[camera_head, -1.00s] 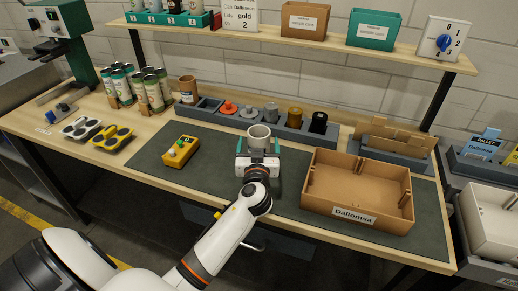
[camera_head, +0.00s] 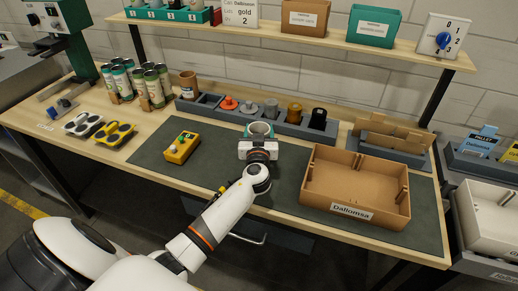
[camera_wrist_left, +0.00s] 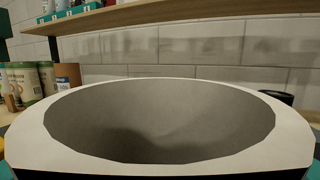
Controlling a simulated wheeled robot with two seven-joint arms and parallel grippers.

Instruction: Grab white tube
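The white tube (camera_head: 261,128) is a short, wide, open ring with a grey inside, over the dark green mat (camera_head: 222,150). My left gripper (camera_head: 260,131) is at the tube, with its teal fingers on either side, and appears shut on it. In the left wrist view the tube's rim (camera_wrist_left: 160,85) fills the lower picture, close to the camera, with the teal fingers just showing at the lower corners. The gripper hides the tube's lower part, so I cannot tell whether it touches the mat. My right gripper is not in view.
A cardboard box (camera_head: 352,208) labelled Dallomsa stands right of the gripper. A yellow button box (camera_head: 182,148) is to the left. Several cans (camera_head: 155,86) stand at the back left. The mat between is clear.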

